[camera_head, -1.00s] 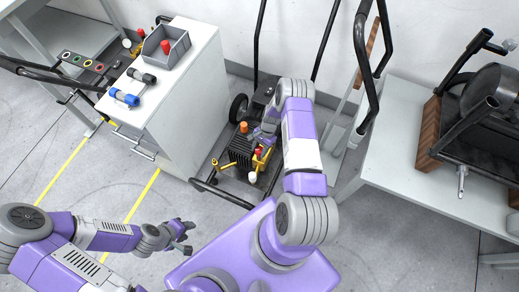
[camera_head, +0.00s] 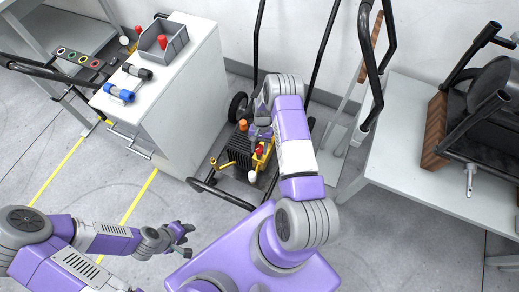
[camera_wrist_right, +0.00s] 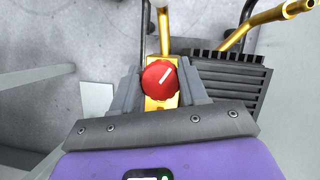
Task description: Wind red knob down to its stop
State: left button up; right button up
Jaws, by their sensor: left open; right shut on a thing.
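The red knob (camera_wrist_right: 160,78), round with a white line mark on top, sits between the two fingers of my right gripper (camera_wrist_right: 161,88) in the right wrist view. The gripper is shut on it. The mark points up to the right. Below the knob is a yellow metal body (camera_wrist_right: 154,104). In the head view the red knob (camera_head: 259,149) shows small on the machine, beside my right wrist. My left gripper (camera_head: 184,240) is open and empty over the floor at the lower left.
The machine has a black finned block (camera_head: 240,151), an orange cap (camera_head: 243,125) and a white knob (camera_head: 252,177), and stands on a black-handled cart. A white cabinet (camera_head: 190,110) with a grey bin (camera_head: 163,42) stands left. A grey bench (camera_head: 400,150) stands right.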

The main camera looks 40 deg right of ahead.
jog(key=n, duration=0.2)
jog(key=shift+a+n+g+h+b, duration=0.1)
jog(key=shift+n+g+h+b, duration=0.2)
jog(key=shift+n+g, duration=0.1)
jog(key=shift+s+n+g+h, duration=0.1)
jog(key=shift+n+g+h, duration=0.35)
jog(key=shift+n, duration=1.05)
jog(key=o, duration=1.1)
jog(key=shift+c, duration=0.2)
jog(key=shift+r, duration=0.1)
jog(key=p+v, duration=0.2)
jog(key=v, duration=0.5)
jog(key=shift+r, duration=0.25)
jog(key=shift+a, duration=0.1)
